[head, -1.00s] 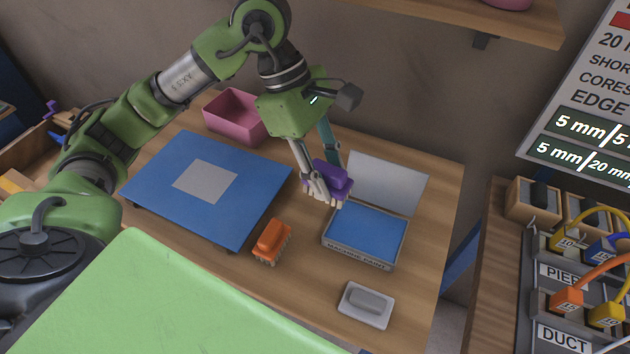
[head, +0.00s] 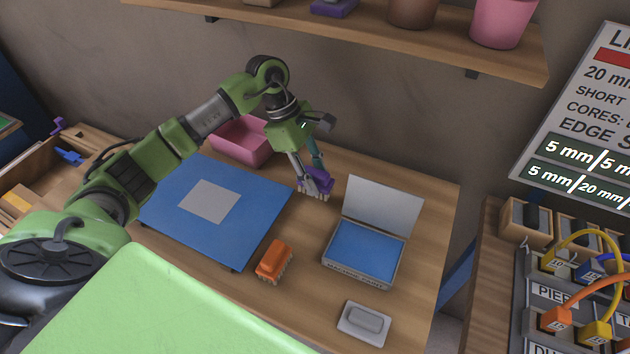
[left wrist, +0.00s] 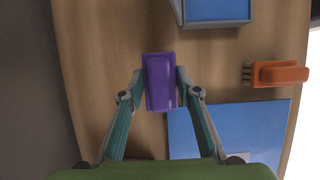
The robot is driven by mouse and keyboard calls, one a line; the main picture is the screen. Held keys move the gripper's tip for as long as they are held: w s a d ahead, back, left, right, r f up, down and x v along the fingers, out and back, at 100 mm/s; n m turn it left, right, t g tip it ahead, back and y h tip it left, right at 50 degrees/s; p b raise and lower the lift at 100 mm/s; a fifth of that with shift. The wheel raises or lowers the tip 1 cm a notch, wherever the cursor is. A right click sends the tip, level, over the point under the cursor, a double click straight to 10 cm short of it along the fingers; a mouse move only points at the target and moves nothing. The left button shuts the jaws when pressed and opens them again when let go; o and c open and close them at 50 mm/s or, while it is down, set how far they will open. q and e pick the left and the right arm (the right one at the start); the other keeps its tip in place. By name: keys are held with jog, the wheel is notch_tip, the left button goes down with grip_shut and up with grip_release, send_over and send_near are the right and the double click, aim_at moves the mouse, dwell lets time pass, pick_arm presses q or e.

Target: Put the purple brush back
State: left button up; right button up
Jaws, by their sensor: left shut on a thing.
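The purple brush (head: 319,178) is held between the fingers of my left gripper (head: 313,187), over the back of the table between the blue board and the open box. In the left wrist view, the purple brush (left wrist: 160,82) sits between both fingertips of my left gripper (left wrist: 160,90), which are shut on its sides. I cannot tell whether its underside touches the table. My right gripper is not in view.
An orange brush (head: 273,260), a blue board (head: 250,205), an open blue box (head: 365,252), a grey block (head: 364,322) and a pink bin (head: 240,146) stand on the wooden table (head: 425,200). A shelf (head: 400,38) above holds pots and a purple item (head: 335,8).

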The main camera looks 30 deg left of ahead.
pick_arm(q)
jog(key=shift+w+a+f, duration=0.1)
jog(key=shift+w+f, duration=0.1)
jog(key=shift+f, duration=0.05)
notch_tip(320, 180, down, 3)
jog(key=shift+p, duration=1)
jog(key=shift+f, duration=0.1)
jog(key=shift+f+b, duration=0.2)
jog(key=shift+b, duration=0.15)
jog(key=o, duration=1.1)
jog(key=shift+c, duration=0.2)
jog(key=shift+r, duration=0.1)
